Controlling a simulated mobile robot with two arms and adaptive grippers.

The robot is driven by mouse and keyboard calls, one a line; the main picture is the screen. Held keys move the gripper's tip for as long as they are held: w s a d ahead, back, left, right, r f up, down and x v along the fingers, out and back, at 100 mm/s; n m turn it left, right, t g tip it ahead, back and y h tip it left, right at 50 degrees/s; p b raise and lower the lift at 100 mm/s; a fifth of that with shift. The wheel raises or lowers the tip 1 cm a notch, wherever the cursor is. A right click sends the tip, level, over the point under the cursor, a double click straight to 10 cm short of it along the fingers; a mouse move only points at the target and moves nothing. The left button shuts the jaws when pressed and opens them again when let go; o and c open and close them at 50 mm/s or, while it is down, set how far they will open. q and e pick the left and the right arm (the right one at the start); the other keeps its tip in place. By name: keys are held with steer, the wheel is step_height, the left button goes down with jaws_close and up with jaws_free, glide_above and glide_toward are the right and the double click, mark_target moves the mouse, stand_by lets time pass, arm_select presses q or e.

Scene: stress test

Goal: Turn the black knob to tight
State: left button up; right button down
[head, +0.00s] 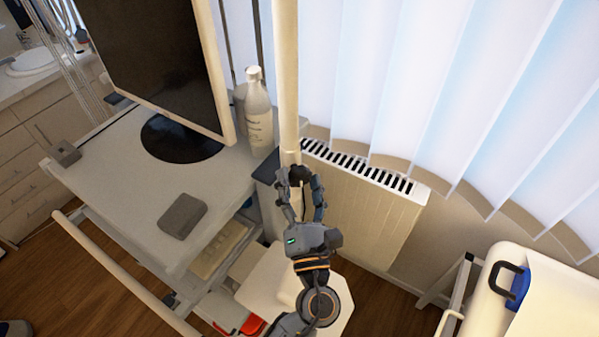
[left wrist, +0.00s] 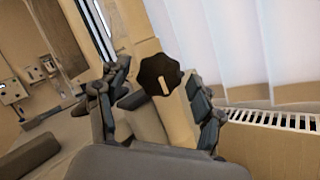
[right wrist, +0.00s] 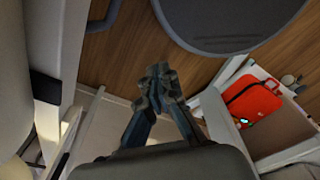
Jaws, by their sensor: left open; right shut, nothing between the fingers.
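The black knob (head: 299,174) sits at the lower part of a cream upright pole, beside the radiator. In the left wrist view the lobed knob (left wrist: 160,66) faces me, with a short pale mark on its front. My left gripper (head: 301,185) is open, with its fingers on either side of the knob in the head view. In the left wrist view the left gripper's fingers (left wrist: 164,92) also flank the knob; I cannot tell whether they touch it. My right gripper (right wrist: 160,78) is shut and empty, seen only in the right wrist view.
A white radiator (head: 365,205) stands right of the knob, under vertical blinds (head: 440,80). A grey desk (head: 110,185) at left holds a monitor (head: 155,50), a bottle (head: 258,115) and a grey block (head: 182,215). A red case (right wrist: 255,100) lies near my right gripper.

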arm_select(q)
steer(key=shift+w+a+r, duration=0.15)
steer(key=shift+w+r, duration=0.1)
steer(key=shift+w, duration=0.4)
steer(key=c, duration=1.2)
steer(key=shift+o, duration=0.2)
steer(key=shift+r+m, duration=0.1)
steer(key=shift+m, duration=0.3)
steer(key=shift+m+h+p, duration=0.35)
steer(key=shift+m+h, duration=0.15)
steer(key=o, duration=1.2)
steer(key=shift+c, duration=0.2)
steer(key=v, duration=1.2)
